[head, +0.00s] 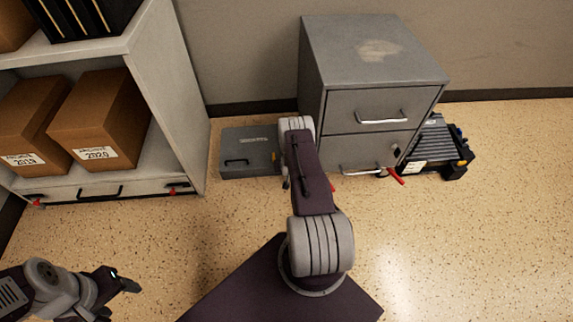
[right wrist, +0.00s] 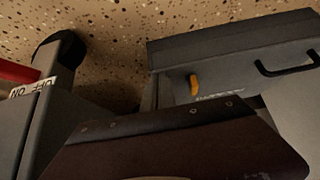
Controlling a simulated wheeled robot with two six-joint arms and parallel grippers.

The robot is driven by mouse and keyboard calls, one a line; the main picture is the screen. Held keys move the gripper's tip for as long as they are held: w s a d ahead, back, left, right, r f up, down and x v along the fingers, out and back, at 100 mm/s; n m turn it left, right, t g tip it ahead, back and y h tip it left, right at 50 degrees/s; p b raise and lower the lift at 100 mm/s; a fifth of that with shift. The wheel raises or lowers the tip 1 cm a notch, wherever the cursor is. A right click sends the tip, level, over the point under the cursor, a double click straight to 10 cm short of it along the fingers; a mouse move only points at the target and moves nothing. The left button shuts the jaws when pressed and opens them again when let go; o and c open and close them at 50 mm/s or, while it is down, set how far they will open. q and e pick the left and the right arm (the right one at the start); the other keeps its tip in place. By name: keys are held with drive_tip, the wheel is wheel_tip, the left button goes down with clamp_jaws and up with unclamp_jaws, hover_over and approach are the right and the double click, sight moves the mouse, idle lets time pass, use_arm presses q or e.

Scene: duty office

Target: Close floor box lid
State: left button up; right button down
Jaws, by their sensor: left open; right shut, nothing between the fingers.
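The floor box (head: 233,149) is a low grey case on the floor between the shelf and the cabinet. The latch and handle also show on the box in the right wrist view (right wrist: 225,72). I cannot tell whether the lid sits fully down. My right arm reaches over the box's right end; its fingertips are hidden in the head view. My right gripper's dark body (right wrist: 170,145) fills the bottom of the wrist view, shut and empty. My left gripper (head: 118,296) is open and empty at lower left.
A grey filing cabinet (head: 368,90) stands right of the box, with a red lever (head: 397,176) near its base. A black ribbed device (head: 440,145) lies beyond it. A shelf (head: 165,85) with cardboard boxes (head: 98,115) stands left. The floor in front is clear.

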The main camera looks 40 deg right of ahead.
wheel_tip(320, 180, up, 5)
drive_tip(key=p, duration=0.4)
drive_tip(key=s+a+f+p, duration=0.3)
drive_tip(key=s+a+f, duration=0.1)
drive_tip(key=s, duration=0.3)
drive_tip(key=shift+s+a+f, duration=0.15)
drive_tip(key=shift+s+a, duration=0.15)
drive_tip(key=shift+a, duration=0.55)
